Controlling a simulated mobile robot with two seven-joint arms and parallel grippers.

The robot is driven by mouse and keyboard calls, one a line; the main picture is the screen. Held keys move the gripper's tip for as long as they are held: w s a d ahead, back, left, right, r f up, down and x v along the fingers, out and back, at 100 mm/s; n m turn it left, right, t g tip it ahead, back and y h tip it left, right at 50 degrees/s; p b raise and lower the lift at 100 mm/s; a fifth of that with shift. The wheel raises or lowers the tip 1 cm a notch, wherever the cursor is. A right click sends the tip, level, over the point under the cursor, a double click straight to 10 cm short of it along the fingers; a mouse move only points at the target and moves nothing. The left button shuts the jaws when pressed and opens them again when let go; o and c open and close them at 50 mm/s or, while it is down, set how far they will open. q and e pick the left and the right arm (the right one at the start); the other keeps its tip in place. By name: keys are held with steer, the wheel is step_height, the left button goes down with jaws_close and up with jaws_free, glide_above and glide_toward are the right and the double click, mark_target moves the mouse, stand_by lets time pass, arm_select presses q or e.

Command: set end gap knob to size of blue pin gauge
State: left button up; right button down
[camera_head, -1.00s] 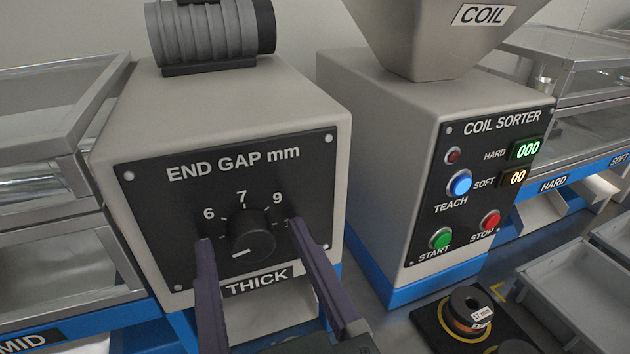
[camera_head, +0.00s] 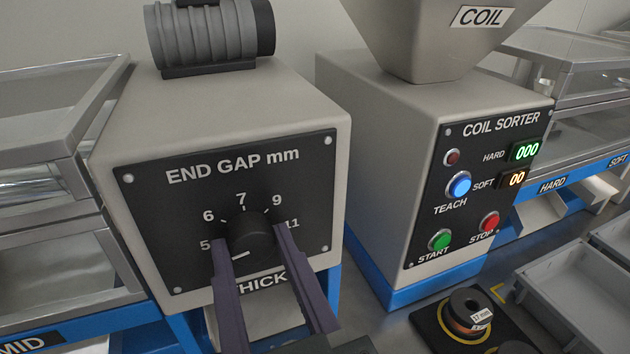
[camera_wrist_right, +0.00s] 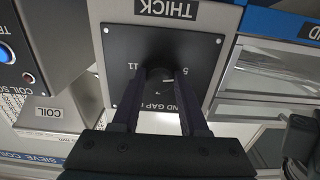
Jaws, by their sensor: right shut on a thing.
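The end gap knob (camera_head: 250,228) is a round black dial on the panel marked END GAP mm, with 5, 6, 7, 9 and 11 around it. My right gripper (camera_head: 251,238) is shut on the knob, one dark finger on each side. The wrist view shows the gripper (camera_wrist_right: 160,88) at the knob (camera_wrist_right: 157,72), seen upside down, with the knob partly in shadow. I see no blue pin gauge in these frames. My left gripper is not in view.
The coil sorter (camera_head: 480,190) stands to the right with its buttons and lit displays. A dark spool (camera_head: 466,308) with a white label sits on a black base in front of it. Grey trays (camera_head: 575,285) are at the right. A clear-sided bin (camera_head: 60,240) is close on the left.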

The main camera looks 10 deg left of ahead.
steer(key=shift+m, duration=0.3)
steer(key=shift+r+m+p, duration=0.1)
steer(key=shift+m+p, duration=0.4)
steer(key=shift+m, duration=0.1)
steer(key=shift+m+p, duration=0.45)
steer(key=shift+m, duration=0.75)
steer(key=m, duration=0.3)
steer(key=shift+p, duration=0.35)
steer(key=shift+m, duration=1.2)
steer(key=shift+c, duration=2.2)
jaws_free()
